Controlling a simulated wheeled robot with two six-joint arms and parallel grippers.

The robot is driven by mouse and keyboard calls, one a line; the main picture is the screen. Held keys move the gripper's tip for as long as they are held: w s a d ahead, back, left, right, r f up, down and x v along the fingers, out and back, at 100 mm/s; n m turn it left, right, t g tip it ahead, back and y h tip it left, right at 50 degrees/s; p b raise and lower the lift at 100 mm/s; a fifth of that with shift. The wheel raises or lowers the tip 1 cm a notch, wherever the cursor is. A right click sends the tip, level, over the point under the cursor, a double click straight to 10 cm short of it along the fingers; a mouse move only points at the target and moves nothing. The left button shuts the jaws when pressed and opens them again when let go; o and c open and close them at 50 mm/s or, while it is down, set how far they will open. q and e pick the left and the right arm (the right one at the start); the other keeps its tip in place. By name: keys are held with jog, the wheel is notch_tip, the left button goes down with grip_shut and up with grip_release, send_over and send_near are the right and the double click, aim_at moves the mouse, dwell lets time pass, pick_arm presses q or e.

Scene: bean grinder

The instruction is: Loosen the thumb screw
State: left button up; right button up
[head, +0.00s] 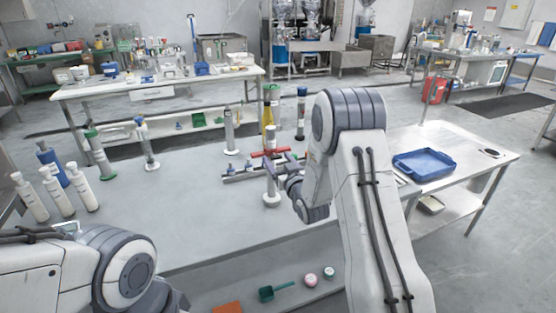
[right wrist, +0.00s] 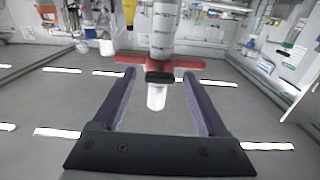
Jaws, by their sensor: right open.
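A red clamp piece (right wrist: 140,65) sits on a grey upright cylinder (right wrist: 163,35) in the right wrist view. A dark thumb screw (right wrist: 160,78) shows at its front, with a white cylindrical part (right wrist: 156,98) below. My right gripper (right wrist: 158,74) is open and empty, one finger either side of the screw and apart from it. In the head view the red clamp (head: 270,153) stands above a post with a round white base (head: 271,200), partly hidden by my right arm. My left arm shows at the lower left; its gripper is out of view.
Several tall cylinders stand behind the clamp, including a yellow one (head: 268,115). A blue tray (head: 424,164) lies at the right. The front table area is clear.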

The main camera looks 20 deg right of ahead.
grip_shut()
jog(key=shift+f+n+b, duration=0.15)
jog(key=shift+n+b, duration=0.35)
jog(key=shift+b, duration=0.3)
jog(key=shift+n+b, duration=8.6)
jog(key=shift+b, duration=2.55)
grip_release()
